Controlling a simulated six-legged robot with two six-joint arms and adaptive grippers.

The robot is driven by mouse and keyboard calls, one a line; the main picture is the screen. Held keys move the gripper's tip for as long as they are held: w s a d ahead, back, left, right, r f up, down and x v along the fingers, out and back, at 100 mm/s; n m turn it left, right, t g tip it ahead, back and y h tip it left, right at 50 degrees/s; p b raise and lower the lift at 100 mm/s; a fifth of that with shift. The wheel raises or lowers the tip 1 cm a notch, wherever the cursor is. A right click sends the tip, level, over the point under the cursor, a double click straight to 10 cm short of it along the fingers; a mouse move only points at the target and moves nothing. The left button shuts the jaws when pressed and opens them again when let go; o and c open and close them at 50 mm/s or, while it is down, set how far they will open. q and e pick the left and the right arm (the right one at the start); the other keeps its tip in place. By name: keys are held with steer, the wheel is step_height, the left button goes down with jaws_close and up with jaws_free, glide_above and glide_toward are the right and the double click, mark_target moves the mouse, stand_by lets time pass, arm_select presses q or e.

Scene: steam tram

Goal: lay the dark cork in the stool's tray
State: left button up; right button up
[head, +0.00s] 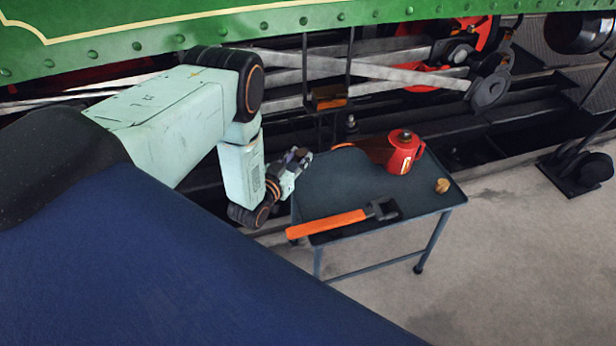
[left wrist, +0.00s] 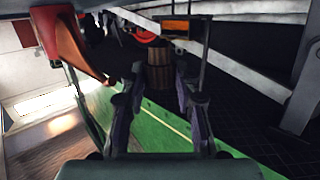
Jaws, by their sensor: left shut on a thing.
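The dark cork (left wrist: 158,72) is a brown, ridged plug. It sits between the two fingertips of my left gripper (left wrist: 160,85) in the left wrist view, and the gripper is shut on it. In the head view my left gripper (head: 299,158) is by the far left corner of the stool's tray (head: 335,185), at about its edge. I cannot tell its height above the tray, and the cork is hard to make out there. The tray is a dark blue-grey top with a low rim. My right gripper is not in view.
On the tray stand a red oil can (head: 402,152) with a brown spout, a lighter cork (head: 442,186) at the right and an orange-handled tool (head: 340,220) along the front. The tray's middle is bare. The green tram (head: 190,35) and its rods are behind.

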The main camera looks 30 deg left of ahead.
mark_target(299, 182)
arm_select(q)
step_height(299, 182, down, 2)
steer(key=shift+f+b, duration=0.15)
steer(key=shift+b, duration=0.15)
steer(key=shift+f+b, duration=0.35)
steer(key=shift+f, duration=0.2)
step_height(299, 182, down, 3)
steer(key=shift+r+b, duration=0.15)
steer(key=shift+b, duration=0.5)
steer(key=shift+r, duration=0.1)
steer(key=o, duration=0.7)
steer(key=shift+o, duration=0.2)
